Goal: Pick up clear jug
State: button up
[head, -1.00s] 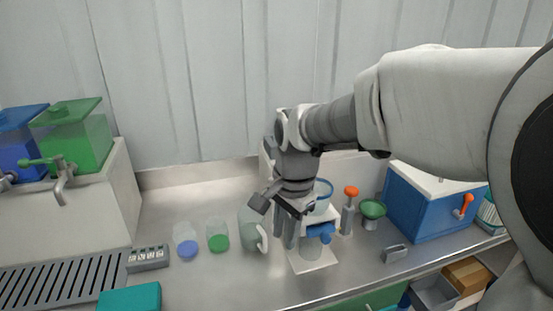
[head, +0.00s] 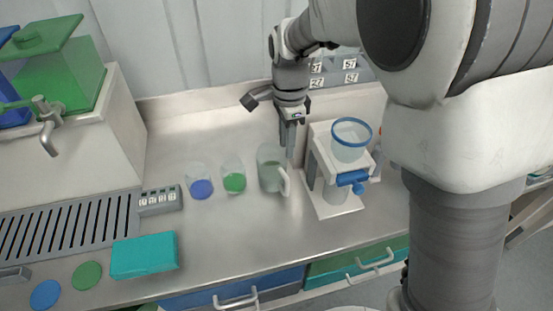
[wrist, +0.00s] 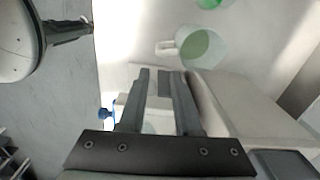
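The clear jug (head: 268,172) stands upright on the steel counter, with a white handle at its right side. It also shows in the wrist view (wrist: 203,47), seen from above, beyond my fingertips. My gripper (head: 290,150) hangs fingers-down just right of and above the jug in the head view, apart from it as far as I can tell. In the wrist view my gripper's two fingers (wrist: 158,76) have a gap between them that narrows toward the tips, with nothing seen held. They look open.
A white stand with a blue-rimmed funnel (head: 351,140) is close to the right of my gripper. A green-bottomed cup (head: 234,180) and a blue-bottomed cup (head: 201,188) stand left of the jug. A teal box (head: 144,256) lies at the front left. The counter in front is clear.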

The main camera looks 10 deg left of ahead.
aim_at(287, 186)
notch_tip(287, 186, down, 12)
jog(key=shift+r, duration=0.25)
jog(key=shift+w+d+f, duration=0.1)
jog(key=shift+f, duration=1.25)
jog(key=shift+d+f, duration=0.1)
jog(key=shift+f, duration=1.2)
grip_shut()
jog(key=shift+r, duration=0.1)
